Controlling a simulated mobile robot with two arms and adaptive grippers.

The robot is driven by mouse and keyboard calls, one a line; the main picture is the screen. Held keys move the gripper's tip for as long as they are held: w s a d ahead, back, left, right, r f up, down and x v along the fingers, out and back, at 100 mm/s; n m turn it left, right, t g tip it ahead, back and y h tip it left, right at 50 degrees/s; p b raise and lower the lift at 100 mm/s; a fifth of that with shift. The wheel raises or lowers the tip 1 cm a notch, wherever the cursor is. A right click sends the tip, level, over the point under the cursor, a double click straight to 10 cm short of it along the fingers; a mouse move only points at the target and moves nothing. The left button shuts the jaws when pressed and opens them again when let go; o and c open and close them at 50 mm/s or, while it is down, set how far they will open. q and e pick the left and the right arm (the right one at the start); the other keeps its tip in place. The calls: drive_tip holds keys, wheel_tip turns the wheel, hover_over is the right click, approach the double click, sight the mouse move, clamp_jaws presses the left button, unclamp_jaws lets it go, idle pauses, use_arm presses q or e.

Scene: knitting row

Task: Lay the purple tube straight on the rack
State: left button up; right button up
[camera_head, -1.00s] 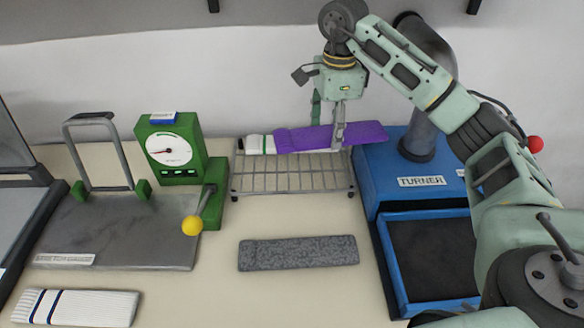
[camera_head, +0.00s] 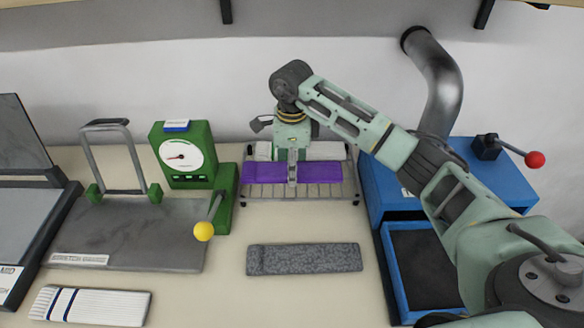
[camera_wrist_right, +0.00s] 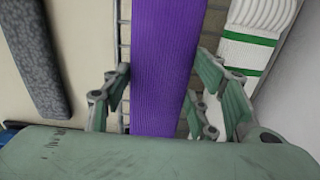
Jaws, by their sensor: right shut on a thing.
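The purple tube (camera_head: 255,172) lies straight along the length of the wire rack (camera_head: 335,192), in front of a white tube with a green stripe (camera_head: 326,150). Whether it touches the wires or hangs just above them I cannot tell. My right gripper (camera_head: 292,178) is over the tube's middle, pointing down, shut on it. In the right wrist view the purple tube (camera_wrist_right: 165,60) runs between the two fingers (camera_wrist_right: 162,98), with rack wires (camera_wrist_right: 124,40) beside it. The white tube (camera_wrist_right: 252,40) lies apart from it. My left gripper is not in view.
A blue machine (camera_head: 380,185) with a red-knobbed lever stands close right of the rack. A green dial gauge (camera_head: 185,155) stands left. A grey tube (camera_head: 305,258) lies in front; a white blue-striped tube (camera_head: 90,306) lies front left. Table around the grey tube is clear.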

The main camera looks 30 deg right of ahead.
drive_tip(key=shift+f, duration=0.95)
drive_tip(key=shift+f, duration=0.2)
drive_tip(key=o, duration=1)
drive_tip(key=shift+c, duration=0.2)
